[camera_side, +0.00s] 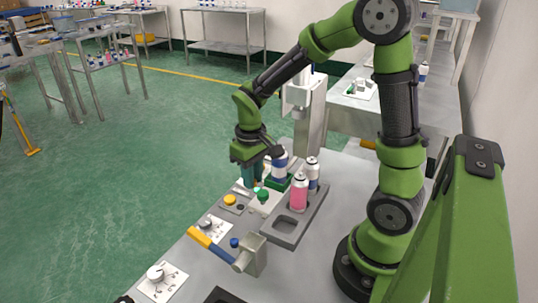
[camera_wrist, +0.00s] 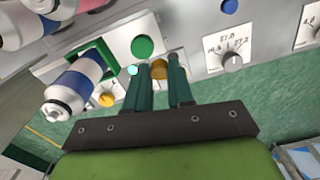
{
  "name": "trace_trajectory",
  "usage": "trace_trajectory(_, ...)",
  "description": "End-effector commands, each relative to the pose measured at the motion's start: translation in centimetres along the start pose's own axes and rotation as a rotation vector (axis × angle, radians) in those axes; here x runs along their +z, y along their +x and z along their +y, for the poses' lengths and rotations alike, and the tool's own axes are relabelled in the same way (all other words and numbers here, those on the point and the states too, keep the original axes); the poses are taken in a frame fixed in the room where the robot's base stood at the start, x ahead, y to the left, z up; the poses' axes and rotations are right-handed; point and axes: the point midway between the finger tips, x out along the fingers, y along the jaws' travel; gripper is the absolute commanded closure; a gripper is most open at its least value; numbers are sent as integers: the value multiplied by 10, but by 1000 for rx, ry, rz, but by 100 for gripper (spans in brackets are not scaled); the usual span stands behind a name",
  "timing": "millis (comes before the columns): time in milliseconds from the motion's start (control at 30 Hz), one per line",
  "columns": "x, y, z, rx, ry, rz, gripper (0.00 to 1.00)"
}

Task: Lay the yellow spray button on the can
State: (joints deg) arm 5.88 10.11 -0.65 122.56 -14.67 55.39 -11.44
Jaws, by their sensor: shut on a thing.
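My gripper (camera_side: 250,182) points down beside the can, left of it in the side view. In the wrist view my gripper (camera_wrist: 160,68) has its fingers close together on a small yellow-brown piece (camera_wrist: 158,70), which looks like the yellow spray button; the fingers partly hide it. The can (camera_side: 279,166), white with a blue band, stands upright in a green holder under the press. In the wrist view the can (camera_wrist: 75,86) is left of the fingers, apart from them. The held piece is hidden in the side view.
A grey tray (camera_side: 285,239) holds a pink can (camera_side: 299,194) and a white-and-blue can (camera_side: 313,170). The press column (camera_side: 312,125) rises behind the holder. A green button (camera_side: 262,195), a yellow round piece (camera_side: 230,200) and a blue-and-yellow lever (camera_side: 212,245) stand nearby.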

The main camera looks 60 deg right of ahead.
Motion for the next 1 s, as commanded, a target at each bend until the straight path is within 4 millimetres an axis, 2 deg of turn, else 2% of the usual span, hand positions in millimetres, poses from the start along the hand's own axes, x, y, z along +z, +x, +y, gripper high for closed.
trace_trajectory(33, -7, -16, 21, -1, 64, 9, 90)
trace_trajectory(200, -11, -56, 71, -4, 214, 6, 90)
trace_trajectory(400, -6, -86, 106, -10, 324, 5, 90)
trace_trajectory(567, -3, -92, 115, -11, 353, 4, 90)
trace_trajectory(1000, -3, -67, 114, -12, 352, 2, 90)
